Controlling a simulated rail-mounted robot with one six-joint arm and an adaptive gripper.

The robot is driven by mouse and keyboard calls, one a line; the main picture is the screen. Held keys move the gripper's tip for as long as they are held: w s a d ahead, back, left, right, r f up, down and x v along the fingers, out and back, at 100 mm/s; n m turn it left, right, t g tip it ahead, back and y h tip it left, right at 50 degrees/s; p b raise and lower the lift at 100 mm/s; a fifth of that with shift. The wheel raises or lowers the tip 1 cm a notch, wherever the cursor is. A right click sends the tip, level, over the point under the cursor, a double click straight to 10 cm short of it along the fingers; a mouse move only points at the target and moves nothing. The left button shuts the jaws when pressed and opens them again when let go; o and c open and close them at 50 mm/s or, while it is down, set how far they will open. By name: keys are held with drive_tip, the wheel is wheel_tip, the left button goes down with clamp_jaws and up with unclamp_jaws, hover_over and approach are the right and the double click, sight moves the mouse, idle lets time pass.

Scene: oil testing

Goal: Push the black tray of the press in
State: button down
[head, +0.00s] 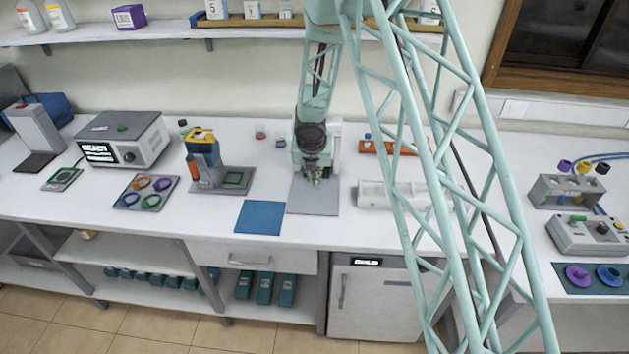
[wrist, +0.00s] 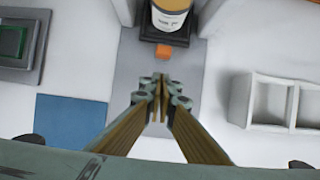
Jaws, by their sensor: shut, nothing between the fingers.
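The black tray (wrist: 148,32) of the press shows at the top of the wrist view, between the press's two pale uprights (wrist: 210,18). An orange tab (wrist: 165,53) is at its front, and a labelled can (wrist: 171,18) stands on it. How far the tray sticks out is hard to tell. My gripper (wrist: 160,92) is shut and empty, over the grey base plate (wrist: 130,65), in front of the orange tab with a gap between them in the picture. In the head view my gripper (head: 314,178) and arm hide most of the press (head: 336,135).
A blue mat (head: 259,217) lies left of the plate. A device with a green pad (head: 234,179) stands farther left. A white open-topped rack (head: 375,195) is close on the right, with an orange holder (head: 377,146) behind it.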

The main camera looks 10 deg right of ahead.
drive_tip(key=p+v, duration=0.2)
drive_tip(key=v, duration=0.6)
drive_tip(key=shift+r+p, duration=0.25)
drive_tip(key=shift+p, duration=0.15)
drive_tip(key=shift+a, duration=0.15)
